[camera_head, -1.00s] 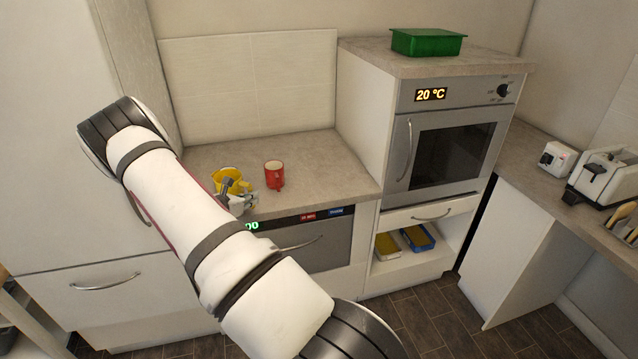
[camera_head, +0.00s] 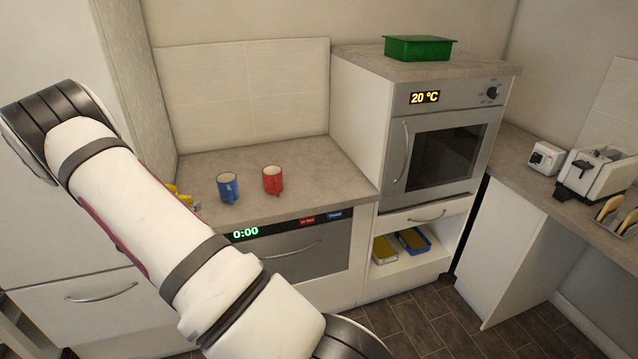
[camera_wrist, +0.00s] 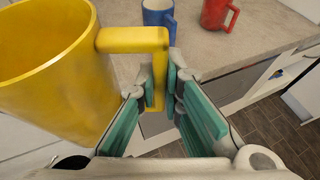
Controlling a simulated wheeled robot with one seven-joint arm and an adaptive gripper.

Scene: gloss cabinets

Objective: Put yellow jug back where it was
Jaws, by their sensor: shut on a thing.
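The yellow jug (camera_wrist: 55,75) is large at the left of the wrist view, with its handle reaching right between the fingers of my gripper (camera_wrist: 162,85). My gripper is shut on that handle. The jug looks roughly upright, with its open top facing the wrist camera. In the head view only a small yellow part of the jug (camera_head: 180,192) shows at the left of the counter; my arm hides the rest. I cannot tell whether its base touches the counter.
A blue mug (camera_head: 228,187) and a red mug (camera_head: 272,180) stand on the counter (camera_head: 315,178), right of the jug. The tall oven cabinet (camera_head: 345,115) bounds the counter on the right. A green box (camera_head: 418,48) sits on top. The counter's right part is clear.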

